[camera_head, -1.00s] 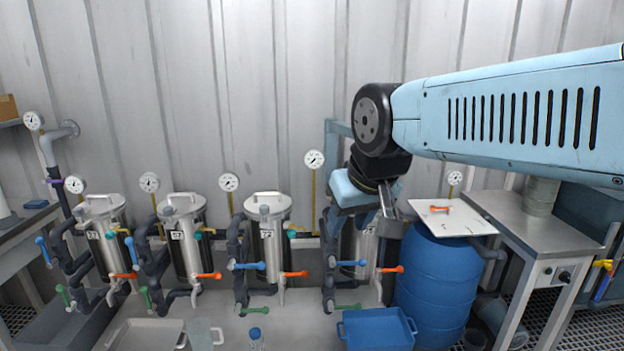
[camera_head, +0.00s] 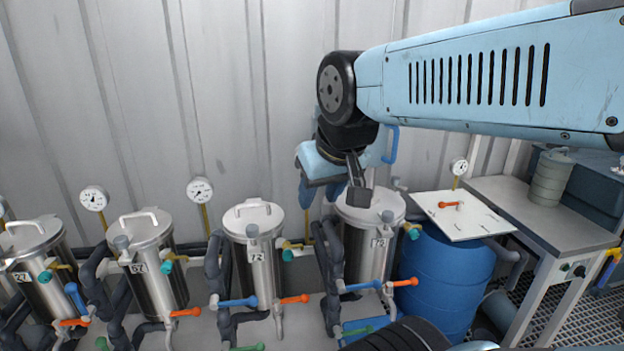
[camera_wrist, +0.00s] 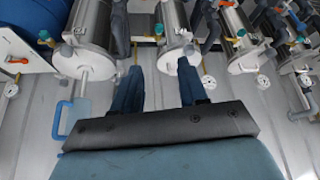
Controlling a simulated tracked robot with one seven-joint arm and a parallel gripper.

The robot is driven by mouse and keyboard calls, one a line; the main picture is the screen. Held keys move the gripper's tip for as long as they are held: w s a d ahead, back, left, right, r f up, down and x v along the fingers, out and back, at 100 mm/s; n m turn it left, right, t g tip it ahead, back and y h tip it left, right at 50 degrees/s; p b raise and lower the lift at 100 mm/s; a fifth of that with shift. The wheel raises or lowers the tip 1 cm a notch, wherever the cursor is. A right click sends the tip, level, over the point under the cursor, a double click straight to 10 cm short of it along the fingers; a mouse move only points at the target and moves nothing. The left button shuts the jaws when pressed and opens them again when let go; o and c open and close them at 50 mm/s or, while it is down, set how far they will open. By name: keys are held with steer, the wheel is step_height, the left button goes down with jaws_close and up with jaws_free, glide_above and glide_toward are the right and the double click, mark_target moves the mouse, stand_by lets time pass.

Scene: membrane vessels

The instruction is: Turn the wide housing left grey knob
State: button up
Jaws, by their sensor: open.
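Several steel housings stand in a row along the wall. The rightmost housing (camera_head: 368,258) looks the widest; it shows at left in the wrist view (camera_wrist: 88,52). A small grey knob (camera_head: 387,216) sits at its lid's front edge, also in the wrist view (camera_wrist: 68,37). I cannot tell which is the named left grey knob. My gripper (camera_head: 320,199) is open and empty, above and behind the gap between these two housings. In the wrist view its fingers (camera_wrist: 160,78) are spread apart, touching nothing.
Blue (camera_head: 238,301) and orange (camera_head: 295,299) valve handles stick out from dark pipes before the housings. A blue barrel (camera_head: 445,275) with a white board (camera_head: 470,222) stands right, beside a metal table (camera_head: 525,212). Gauges (camera_head: 200,190) rise behind on thin pipes.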

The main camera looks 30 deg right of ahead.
steer(key=o, duration=0.3)
steer(key=shift+w+d+r, duration=0.1)
steer(key=shift+w+r, duration=0.05)
steer(key=shift+w, duration=0.25)
steer(key=shift+o, duration=0.2)
steer(key=w+d+r, duration=0.1)
steer(key=w+d, duration=0.3)
steer(key=w, duration=0.4)
steer(key=shift+w+y, duration=0.15)
steer(key=shift+y, duration=0.25)
steer(key=w+d+f+g, duration=0.1)
steer(key=w+d+f, duration=0.3)
steer(key=w+d, duration=0.55)
steer(key=w+d+f, duration=0.3)
steer(key=w+d, duration=0.5)
steer(key=w, duration=0.3)
steer(key=shift+h, duration=0.4)
steer(key=x, duration=1.3)
steer(key=shift+s+f, duration=0.25)
steer(key=shift+f, duration=0.05)
steer(key=shift+c, duration=0.4)
steer(key=c, duration=1)
